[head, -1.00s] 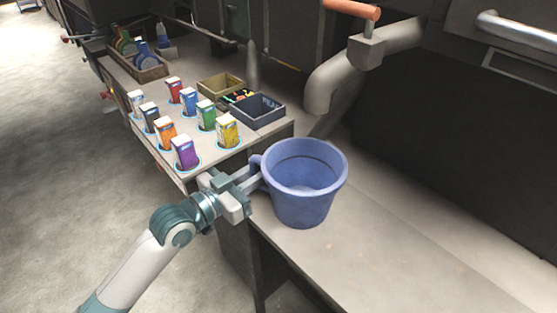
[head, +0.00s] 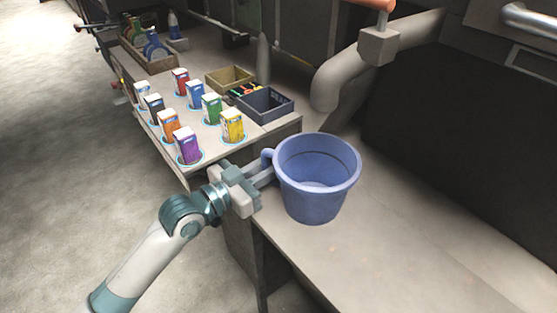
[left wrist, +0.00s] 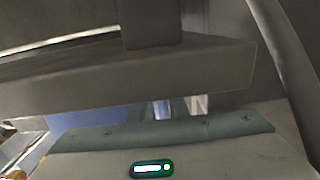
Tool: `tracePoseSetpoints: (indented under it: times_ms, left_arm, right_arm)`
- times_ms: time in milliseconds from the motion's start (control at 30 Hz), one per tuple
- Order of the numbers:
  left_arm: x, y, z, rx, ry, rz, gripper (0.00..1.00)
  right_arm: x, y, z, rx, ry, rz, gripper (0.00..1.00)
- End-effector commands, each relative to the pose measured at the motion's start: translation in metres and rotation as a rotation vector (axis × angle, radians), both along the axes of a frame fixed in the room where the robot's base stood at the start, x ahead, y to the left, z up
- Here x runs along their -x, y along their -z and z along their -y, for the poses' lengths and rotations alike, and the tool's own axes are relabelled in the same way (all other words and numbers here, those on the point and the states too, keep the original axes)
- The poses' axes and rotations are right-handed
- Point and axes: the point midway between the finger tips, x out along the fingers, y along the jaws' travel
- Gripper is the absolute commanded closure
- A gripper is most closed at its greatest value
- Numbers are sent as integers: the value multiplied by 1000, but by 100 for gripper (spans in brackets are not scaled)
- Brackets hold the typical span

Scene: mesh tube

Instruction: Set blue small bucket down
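The blue small bucket (head: 316,180) is upright at the near end of the grey bench, right of my left gripper. My left gripper (head: 262,178) reaches in from the left and its fingers are at the bucket's handle, shut on it. In the left wrist view a strip of blue bucket (left wrist: 105,118) shows past the gripper body; the fingertips are hidden there. The bucket's base looks at or just above the bench top; I cannot tell whether it touches. My right gripper is in neither view.
The bench top (head: 400,235) is clear to the right and in front of the bucket. Several small cartons (head: 188,146) stand on the shelf behind left, with a dark crate (head: 264,104) and a wooden box (head: 229,79). A thick pipe (head: 340,80) stands behind the bucket.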

Motion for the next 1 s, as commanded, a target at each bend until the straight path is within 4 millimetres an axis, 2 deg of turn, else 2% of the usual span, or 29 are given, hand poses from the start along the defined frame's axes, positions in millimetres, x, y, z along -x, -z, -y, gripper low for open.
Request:
tracePoseSetpoints:
  times_ms: [33,67,567,767,1000]
  left_arm:
    - [0,0,0,0,0,0,73]
    - [0,0,0,0,0,0,68]
    - [3,-2,-5,0,-1,0,68]
    - [17,-1,-24,-2,-1,0,68]
    - [42,0,-57,-3,-2,0,68]
  right_arm:
    - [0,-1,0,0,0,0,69]
    - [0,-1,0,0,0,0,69]
    - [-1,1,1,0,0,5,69]
    - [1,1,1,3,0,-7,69]
    - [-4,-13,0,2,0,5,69]
